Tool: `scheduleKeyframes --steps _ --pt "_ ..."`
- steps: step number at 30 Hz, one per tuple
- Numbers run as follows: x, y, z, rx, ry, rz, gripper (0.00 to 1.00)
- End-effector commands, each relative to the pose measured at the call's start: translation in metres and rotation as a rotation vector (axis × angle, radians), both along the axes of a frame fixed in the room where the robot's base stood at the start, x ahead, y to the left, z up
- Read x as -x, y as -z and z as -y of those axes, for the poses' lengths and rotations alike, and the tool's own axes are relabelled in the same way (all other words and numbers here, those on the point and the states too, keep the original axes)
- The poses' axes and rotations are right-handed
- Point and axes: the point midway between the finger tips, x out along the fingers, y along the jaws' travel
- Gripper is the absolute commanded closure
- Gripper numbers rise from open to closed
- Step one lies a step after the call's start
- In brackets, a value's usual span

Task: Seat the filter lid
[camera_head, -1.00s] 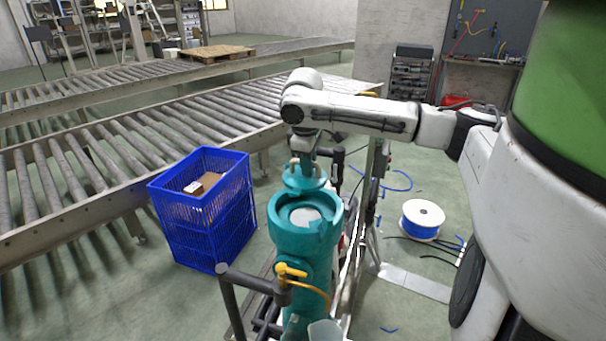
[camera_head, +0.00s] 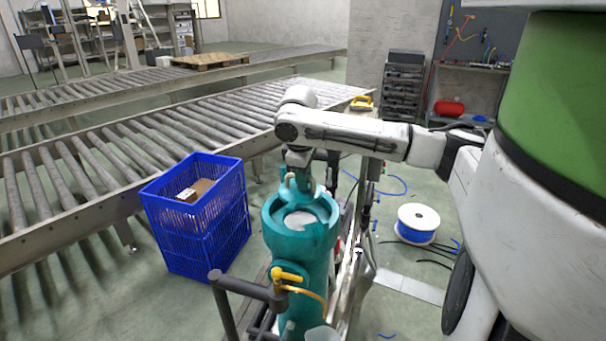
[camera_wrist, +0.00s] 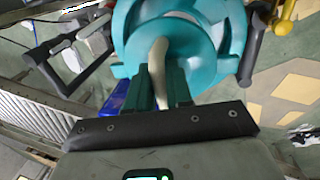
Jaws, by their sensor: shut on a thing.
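My gripper (camera_head: 299,160) is shut on the pale handle (camera_wrist: 158,65) of the teal filter lid (camera_head: 291,190), which also shows in the wrist view (camera_wrist: 202,38). The lid hangs below my wrist, just behind a teal filter housing (camera_head: 298,245). That housing's round mouth is open at the top, with a pale disc inside. The lid's lower part is hidden behind the housing's rim in the head view, so I cannot tell whether it touches anything beneath. In the wrist view my two dark green fingers stand on either side of the handle.
A yellow valve handle (camera_head: 288,274) sits on the housing's front. Dark pipes (camera_head: 240,287) stand front left. A blue crate (camera_head: 200,220) with a carton is at left, before the roller conveyor (camera_head: 110,150). A cable spool (camera_head: 417,222) lies on the floor at right.

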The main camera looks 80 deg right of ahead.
Motion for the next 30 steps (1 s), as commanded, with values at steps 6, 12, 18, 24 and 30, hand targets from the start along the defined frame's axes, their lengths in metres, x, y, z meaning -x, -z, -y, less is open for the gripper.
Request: scheduleKeyframes --steps 6,12,18,24,30 --pt "0.000 0.020 0.000 0.000 0.000 0.001 1.00" --pt "0.000 0.029 0.000 0.002 0.000 0.001 1.00" --pt "0.000 0.032 0.001 0.002 0.000 0.001 1.00" --pt "0.000 0.032 0.000 0.002 0.000 0.001 1.00" --pt "0.000 0.032 0.000 0.002 0.000 0.001 1.00"
